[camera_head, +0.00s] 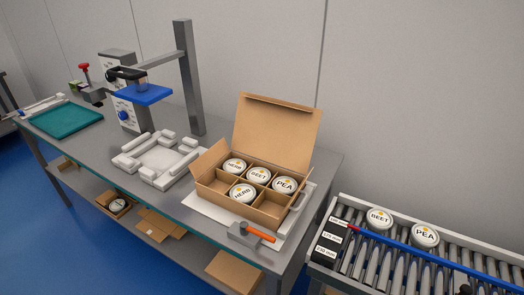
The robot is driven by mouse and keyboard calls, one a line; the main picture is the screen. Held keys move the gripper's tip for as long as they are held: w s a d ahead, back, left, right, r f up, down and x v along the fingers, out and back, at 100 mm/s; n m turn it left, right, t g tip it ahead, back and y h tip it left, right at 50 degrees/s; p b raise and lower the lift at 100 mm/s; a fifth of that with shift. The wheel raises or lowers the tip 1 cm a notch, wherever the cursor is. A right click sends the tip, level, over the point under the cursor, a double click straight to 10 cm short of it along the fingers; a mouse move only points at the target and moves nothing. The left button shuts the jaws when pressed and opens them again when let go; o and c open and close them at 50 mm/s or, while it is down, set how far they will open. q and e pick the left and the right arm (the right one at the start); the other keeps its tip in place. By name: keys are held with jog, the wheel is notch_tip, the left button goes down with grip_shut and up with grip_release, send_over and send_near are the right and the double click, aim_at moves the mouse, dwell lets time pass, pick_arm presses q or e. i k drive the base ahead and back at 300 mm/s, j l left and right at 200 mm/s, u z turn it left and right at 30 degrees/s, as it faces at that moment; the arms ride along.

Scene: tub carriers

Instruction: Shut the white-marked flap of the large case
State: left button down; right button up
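The large case (240,208) is a brown cardboard box with dividers on the table. It stands open. Its tall back flap (277,130) is raised and leans slightly back. A smaller flap (210,159) at the left end stands up and tilts outward. I cannot make out a white mark on either flap. Several round white-lidded tubs sit in its compartments: a HERB tub (234,166), a BEET tub (259,174) and a PEA tub (284,185) behind, another HERB tub (243,193) in front. Neither gripper shows in the head view.
An orange-handled tool (259,233) lies by the case's front corner. A white fixture (158,160) and a press stand (188,80) are to the left, a teal tray (66,120) farther left. The roller conveyor (400,264) at right carries BEET (379,218) and PEA (425,235) tubs.

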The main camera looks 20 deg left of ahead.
aim_at(205, 162)
jog(key=j+z, duration=0.5)
jog(key=j, duration=0.2)
jog(key=j+z, duration=0.5)
jog(key=j, duration=0.3)
jog(key=k+j+z, duration=0.15)
jog(key=j+z, duration=0.35)
jog(key=j, duration=0.15)
